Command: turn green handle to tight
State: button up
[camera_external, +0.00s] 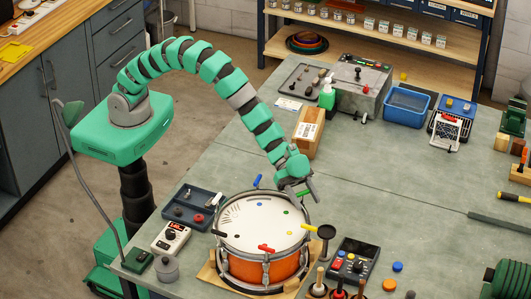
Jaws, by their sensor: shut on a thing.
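The drum (264,265) is orange with a white head and a metal rim, and stands on the bench. A small green dot (286,212) marks the head towards the back right. My gripper (311,194) is over the rim beside that dot, shut on what I take to be the green handle. The handle is mostly hidden there, and its angle cannot be made out.
A dark tray (193,206) and a meter box (171,238) stand left of the drum. A wooden block (308,132) stands behind my gripper.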

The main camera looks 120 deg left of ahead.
jog(key=shift+r+m+g+p, duration=0.3)
jog(key=shift+p, duration=0.95)
jog(key=m+g+h+p, duration=0.1)
jog(key=m+h+p, duration=0.1)
jog(key=p, duration=0.4)
jog(key=shift+s+d+f+g, duration=0.1)
jog(key=shift+g, duration=0.2)
jog(key=shift+m+g+h+p, duration=0.7)
jog(key=shift+m+p, duration=0.1)
jog(key=shift+p, duration=0.1)
jog(key=g, duration=0.1)
jog(key=m, duration=0.1)
jog(key=m+g+h, duration=0.1)
jog(key=shift+s+d+f+g+b, duration=0.2)
jog(key=shift+s+f+g+b, duration=0.1)
jog(key=shift+b, duration=0.1)
jog(key=shift+r+m+g+h+b, duration=0.1)
jog(key=shift+m+g+h+b, duration=0.2)
jog(key=shift+m+g+b, duration=0.45)
jog(key=shift+s+r+m+g+b, duration=0.1)
jog(key=shift+m+g+b, duration=0.6)
jog(key=shift+b, duration=0.6)
jog(key=shift+m+g+b, duration=0.25)
jog(key=shift+m+b, duration=0.1)
jog(key=shift+b, duration=0.35)
